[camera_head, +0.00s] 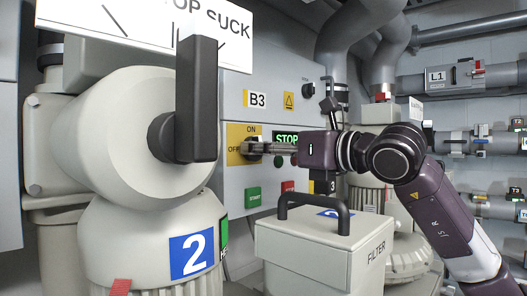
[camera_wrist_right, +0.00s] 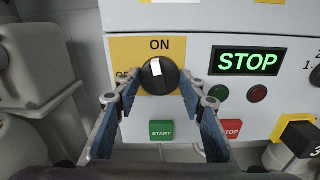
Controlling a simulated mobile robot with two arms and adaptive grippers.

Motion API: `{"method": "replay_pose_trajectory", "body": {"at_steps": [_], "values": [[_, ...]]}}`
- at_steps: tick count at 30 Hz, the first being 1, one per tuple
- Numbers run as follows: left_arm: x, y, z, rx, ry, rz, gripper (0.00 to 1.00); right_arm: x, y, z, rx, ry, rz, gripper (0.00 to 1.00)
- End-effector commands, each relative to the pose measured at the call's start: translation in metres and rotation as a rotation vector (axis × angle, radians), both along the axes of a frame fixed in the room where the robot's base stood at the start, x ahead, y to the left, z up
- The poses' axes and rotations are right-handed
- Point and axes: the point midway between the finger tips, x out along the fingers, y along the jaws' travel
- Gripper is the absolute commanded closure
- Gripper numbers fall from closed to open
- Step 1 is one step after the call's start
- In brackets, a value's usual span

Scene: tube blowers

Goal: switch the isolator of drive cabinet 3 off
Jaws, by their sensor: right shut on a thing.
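The drive cabinet (camera_head: 285,80) is grey and labelled B3. Its isolator (camera_wrist_right: 158,84) is a black round knob on a yellow plate (camera_wrist_right: 130,48), with ON above and OFF at the left. The knob's white mark points up toward ON, tilted slightly left. My right gripper (camera_head: 262,148) reaches in from the right in the head view and is shut on the knob. In the wrist view its two fingertips (camera_wrist_right: 158,88) press on the knob's left and right sides, and part of OFF is hidden by the left finger. My left gripper is not in view.
A green STOP display (camera_wrist_right: 248,61) is right of the knob; a green START button (camera_wrist_right: 161,131) and red STOP button (camera_wrist_right: 230,130) sit below. Blower 2 with a dark upright handle (camera_head: 197,100) stands close at left. A filter box (camera_head: 305,250) with a raised handle stands below my right arm.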

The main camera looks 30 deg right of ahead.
Motion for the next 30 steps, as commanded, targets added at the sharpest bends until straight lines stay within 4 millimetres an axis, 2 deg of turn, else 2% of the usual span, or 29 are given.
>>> {"method": "replay_pose_trajectory", "body": {"at_steps": [10,30], "values": [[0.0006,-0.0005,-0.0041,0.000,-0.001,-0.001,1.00,0.0002,0.0002,-0.0005,-0.306,-0.107,-0.001,0.87],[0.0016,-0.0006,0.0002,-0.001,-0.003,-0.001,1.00,0.0002,0.0003,-0.0001,-0.906,-0.315,-0.001,0.87]]}}
